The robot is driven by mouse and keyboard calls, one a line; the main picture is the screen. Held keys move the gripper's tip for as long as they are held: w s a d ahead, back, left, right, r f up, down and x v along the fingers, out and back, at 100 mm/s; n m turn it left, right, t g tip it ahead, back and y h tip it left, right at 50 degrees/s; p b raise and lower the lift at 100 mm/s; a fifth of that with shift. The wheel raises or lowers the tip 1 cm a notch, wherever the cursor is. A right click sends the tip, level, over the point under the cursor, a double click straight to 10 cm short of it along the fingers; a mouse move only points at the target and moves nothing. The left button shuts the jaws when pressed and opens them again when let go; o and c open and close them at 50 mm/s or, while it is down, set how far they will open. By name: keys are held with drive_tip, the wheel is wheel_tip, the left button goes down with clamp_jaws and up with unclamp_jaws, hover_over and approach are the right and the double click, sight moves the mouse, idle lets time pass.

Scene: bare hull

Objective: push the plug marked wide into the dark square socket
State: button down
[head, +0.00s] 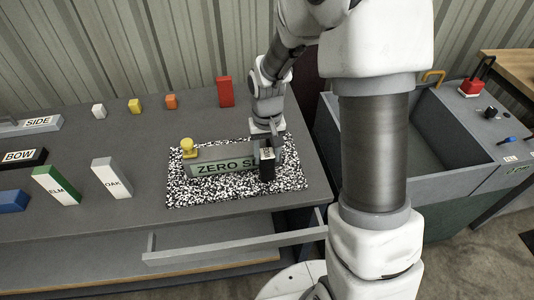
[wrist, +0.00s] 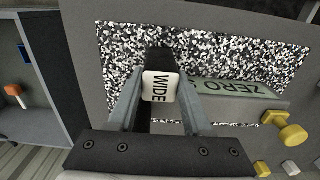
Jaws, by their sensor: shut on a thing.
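My gripper (head: 270,146) is shut on a dark plug (head: 267,172) with a white label on its end. In the wrist view the plug's label (wrist: 160,87) reads WIDE and sits between the two fingers (wrist: 160,112). The plug is over the right part of a black-and-white speckled mat (head: 220,200), in front of the right end of a grey-green block (head: 205,168) marked ZERO S, whose last letters are hidden. I cannot tell whether the plug touches the mat. I cannot make out a dark square socket in either view.
A yellow knob (head: 187,148) stands by the block's left end. Blocks marked ELM (head: 55,186), OAK (head: 112,178), BOW (head: 22,158) and SIDE (head: 30,126) lie left. A red block (head: 225,91) stands behind. An open drawer (head: 235,246) juts out in front; a grey bin (head: 420,135) is right.

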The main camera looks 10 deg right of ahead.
drive_tip(key=shift+f, duration=0.15)
drive_tip(key=shift+c, duration=1.6)
unclamp_jaws()
